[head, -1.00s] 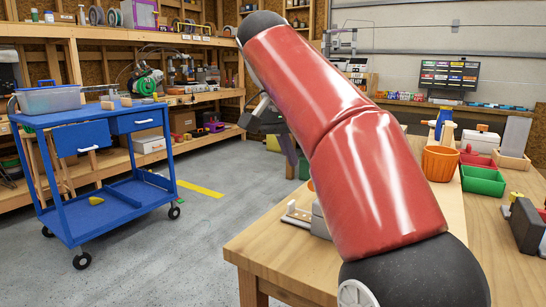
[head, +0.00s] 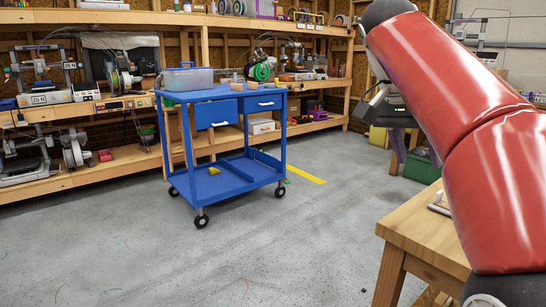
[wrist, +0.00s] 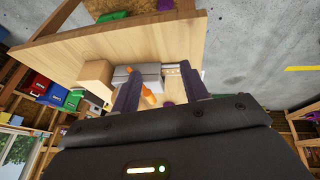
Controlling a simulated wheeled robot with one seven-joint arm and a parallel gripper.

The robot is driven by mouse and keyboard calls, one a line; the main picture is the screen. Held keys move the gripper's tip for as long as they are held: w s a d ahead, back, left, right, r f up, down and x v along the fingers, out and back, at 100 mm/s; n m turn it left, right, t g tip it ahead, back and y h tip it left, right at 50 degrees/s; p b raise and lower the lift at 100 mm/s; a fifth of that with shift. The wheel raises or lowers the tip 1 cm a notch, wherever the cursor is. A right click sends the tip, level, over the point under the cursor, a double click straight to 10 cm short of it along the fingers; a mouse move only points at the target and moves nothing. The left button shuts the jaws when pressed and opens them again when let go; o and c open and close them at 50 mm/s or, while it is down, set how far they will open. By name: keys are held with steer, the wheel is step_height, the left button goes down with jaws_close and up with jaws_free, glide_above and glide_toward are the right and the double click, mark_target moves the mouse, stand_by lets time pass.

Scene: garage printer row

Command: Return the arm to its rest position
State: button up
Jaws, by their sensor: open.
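My red arm rises across the right side of the head view. My gripper (wrist: 165,95) shows in the wrist view with its two dark fingers apart and nothing between them. In the head view, part of the gripper end shows beside the upper arm (head: 375,103), and its fingertips are hard to make out. In the wrist view the fingers are over the wooden table (wrist: 100,50), with a grey block-like thing (wrist: 138,76) and a small orange thing (wrist: 148,94) beyond them.
A blue cart (head: 238,172) with a clear bin (head: 187,78) stands on open grey floor. Shelves with printers (head: 125,75) line the back wall. The wooden table's corner (head: 415,230) is close at the right. A green bin (head: 422,167) sits on the floor behind it.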

steer(key=s+a+f+n+t+y, duration=0.1)
steer(key=s+a+f+n, duration=0.1)
steer(key=s+f, duration=0.3)
steer(key=s+a+f+n+t+y, duration=0.2)
steer(key=s+f, duration=0.4)
steer(key=f, duration=0.7)
steer(key=s+a+f+n+t+y, duration=0.1)
steer(key=s+a+f+n, duration=0.3)
steer(key=f, duration=0.5)
steer(key=shift+s+a+f+n+y, duration=0.15)
steer(key=shift+s+f+n+y, duration=0.15)
steer(key=shift+s+n, duration=0.55)
steer(key=shift+w, duration=0.15)
